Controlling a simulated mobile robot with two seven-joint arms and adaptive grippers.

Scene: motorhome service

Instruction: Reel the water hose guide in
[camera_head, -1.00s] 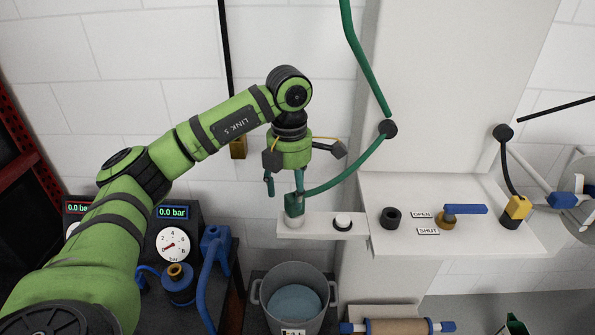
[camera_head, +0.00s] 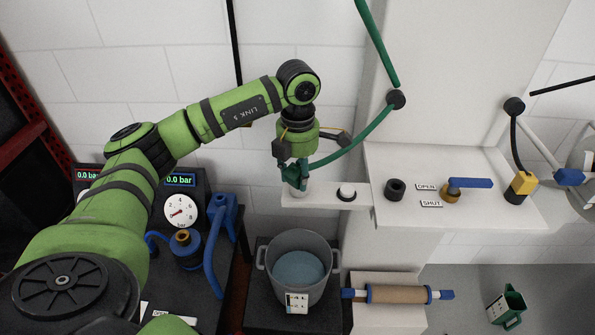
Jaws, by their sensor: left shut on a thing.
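The green water hose (camera_head: 352,146) runs from a dark round fitting (camera_head: 396,99) on the white column down to a green end piece at my left gripper. My left gripper (camera_head: 296,178) is shut on this hose end, just above a white round seat (camera_head: 302,188) at the left end of a narrow white shelf. The fingers cover most of the end piece, and I cannot tell whether it touches the seat. The upper hose (camera_head: 378,45) rises from the fitting out of view. My right gripper is not in view.
A grey bucket (camera_head: 265,258) of water stands below the shelf. A gauge unit (camera_head: 180,212) stands left, a brown roller (camera_head: 398,294) lower right.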

